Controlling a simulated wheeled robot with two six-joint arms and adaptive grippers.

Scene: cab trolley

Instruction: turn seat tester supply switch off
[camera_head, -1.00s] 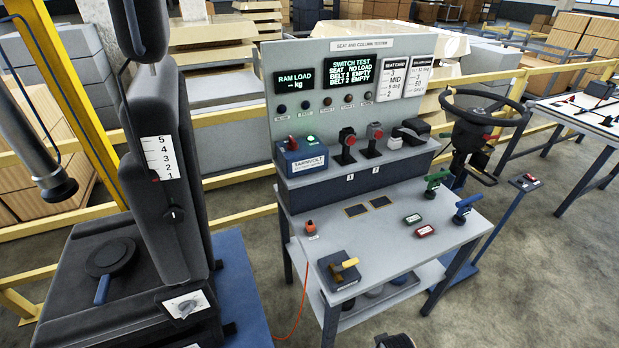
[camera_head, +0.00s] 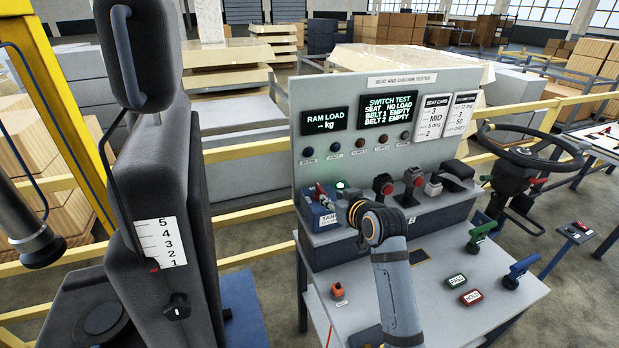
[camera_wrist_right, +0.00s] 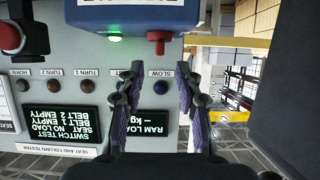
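The supply switch is a red lever (camera_head: 321,193) on top of a blue box (camera_head: 322,219) at the left of the tester's shelf. A green lamp (camera_head: 340,184) glows beside it. In the right wrist view, which is upside down, the red lever (camera_wrist_right: 157,42) sticks out from the blue box (camera_wrist_right: 118,14), and the green lamp (camera_wrist_right: 115,39) is lit. My right gripper (camera_wrist_right: 160,80) is open and empty, its fingers spread on either side of the lever's line, just short of it. In the head view my right wrist hides part of the box. My left gripper is not in view.
The grey panel (camera_head: 300,104) with displays and small knobs stands behind the shelf. Red-topped controls (camera_head: 383,185) stand right of the box. A tall black seat (camera_head: 165,200) is on the left and a steering wheel (camera_head: 505,150) on the right. The lower tabletop holds several small controls.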

